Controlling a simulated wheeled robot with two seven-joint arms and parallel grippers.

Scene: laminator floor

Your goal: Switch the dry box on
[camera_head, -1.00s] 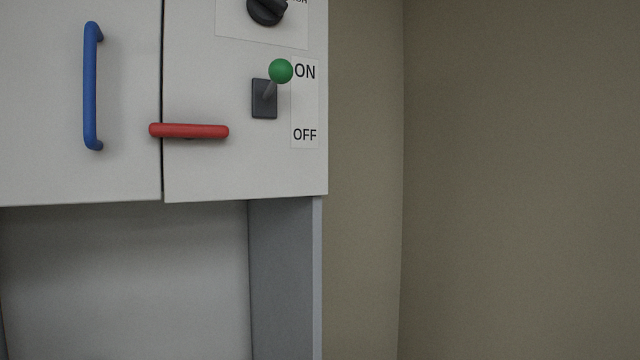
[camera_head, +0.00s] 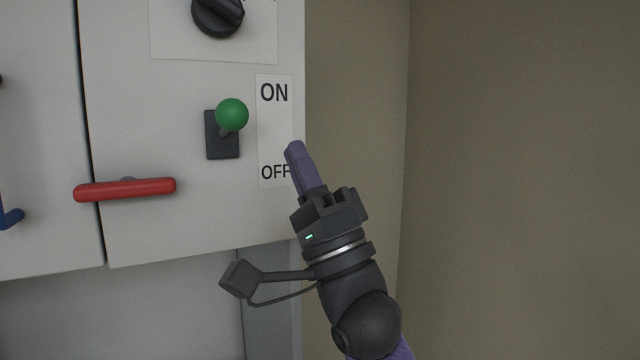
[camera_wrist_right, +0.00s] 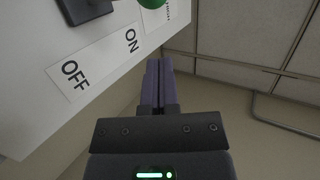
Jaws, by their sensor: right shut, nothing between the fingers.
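The dry box (camera_head: 180,220) is a light grey cabinet front with a lever switch. The switch has a green ball knob (camera_head: 232,114) on a short stem over a dark base plate (camera_head: 221,148). The knob sits towards the ON end of the ON/OFF label (camera_head: 275,130). In the right wrist view the green knob (camera_wrist_right: 152,3) is cut off at the top edge, beside the label (camera_wrist_right: 97,60). My right gripper (camera_head: 294,148) is shut and empty, to the right of and below the knob, apart from it; its fingers (camera_wrist_right: 160,66) show in the wrist view. My left gripper is not in view.
A red handle (camera_head: 125,189) lies across the door gap left of the switch. A black rotary knob (camera_head: 218,15) is above. Part of a blue handle (camera_head: 11,217) shows at the left edge. A beige wall (camera_head: 520,180) stands right, with free room before it.

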